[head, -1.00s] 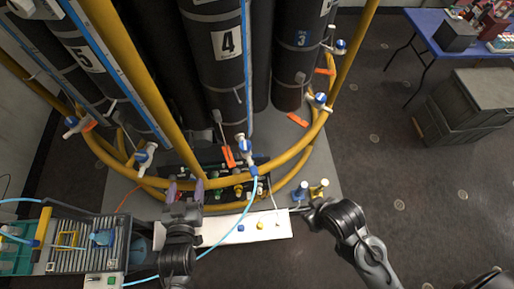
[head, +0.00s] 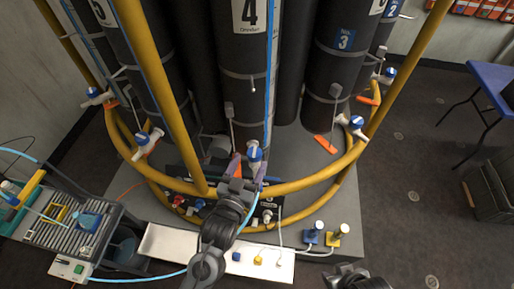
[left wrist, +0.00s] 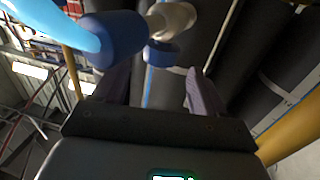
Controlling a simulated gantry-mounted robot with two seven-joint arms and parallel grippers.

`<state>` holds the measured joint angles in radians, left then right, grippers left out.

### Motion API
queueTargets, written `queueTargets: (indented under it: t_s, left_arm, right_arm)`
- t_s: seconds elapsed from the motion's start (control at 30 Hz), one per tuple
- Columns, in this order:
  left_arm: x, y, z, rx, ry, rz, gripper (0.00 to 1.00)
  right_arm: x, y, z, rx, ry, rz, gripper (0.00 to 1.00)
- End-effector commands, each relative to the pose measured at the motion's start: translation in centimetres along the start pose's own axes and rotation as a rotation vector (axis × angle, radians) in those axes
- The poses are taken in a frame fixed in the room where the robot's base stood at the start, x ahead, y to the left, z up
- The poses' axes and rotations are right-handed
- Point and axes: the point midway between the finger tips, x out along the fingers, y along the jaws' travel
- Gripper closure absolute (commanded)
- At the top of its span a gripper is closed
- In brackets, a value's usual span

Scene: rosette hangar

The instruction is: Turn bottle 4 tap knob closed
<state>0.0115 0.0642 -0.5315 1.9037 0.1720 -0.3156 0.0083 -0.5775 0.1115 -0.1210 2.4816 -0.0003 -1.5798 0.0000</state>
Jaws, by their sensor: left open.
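Bottle 4 (head: 246,75) is a tall black cylinder with a white "4" label, standing in the rack. Its tap has a blue knob (head: 254,152) on a white body, low in front of the bottle. My left gripper (head: 248,171) is open, its purple fingers just below and to either side of the knob. In the left wrist view, the blue knob (left wrist: 160,53) sits just beyond the gap between the open fingers, with no clear contact. A blue hose fitting (left wrist: 112,38) with a light-blue hose partly covers the left finger. Part of my right gripper (head: 332,281) shows at the bottom edge.
Yellow rails (head: 290,188) curve around the bottles, below and beside the tap. Other blue-knobbed taps stand left and right. A white tray (head: 180,245) and a grey ribbed box (head: 70,235) are in front. Open floor lies right.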

Motion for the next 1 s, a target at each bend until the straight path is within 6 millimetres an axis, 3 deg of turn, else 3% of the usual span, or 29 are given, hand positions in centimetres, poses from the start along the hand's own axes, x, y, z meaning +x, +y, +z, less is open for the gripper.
queueTargets:
  t_s: [0.2, 0.43, 0.87, 1.0]
  left_arm:
    - [3.7, 0.0, 0.0, 0.001, 0.001, 0.001, 0.29]
    - [6.2, 0.0, 0.0, 0.0, 0.001, 0.0, 0.29]
    - [7.1, 0.0, 0.0, 0.0, 0.0, 0.0, 0.29]
    - [7.0, 0.0, 0.0, 0.0, -0.001, 0.0, 0.45]
  right_arm:
    - [0.2, 0.2, 0.2, -0.007, -0.003, 0.007, 0.57]
    - [0.4, 0.3, 0.3, -0.012, -0.006, 0.011, 0.57]
    - [0.4, 0.2, 0.3, -0.006, -0.006, 0.006, 0.57]
    - [0.4, 0.1, 0.3, -0.003, -0.006, 0.003, 0.57]
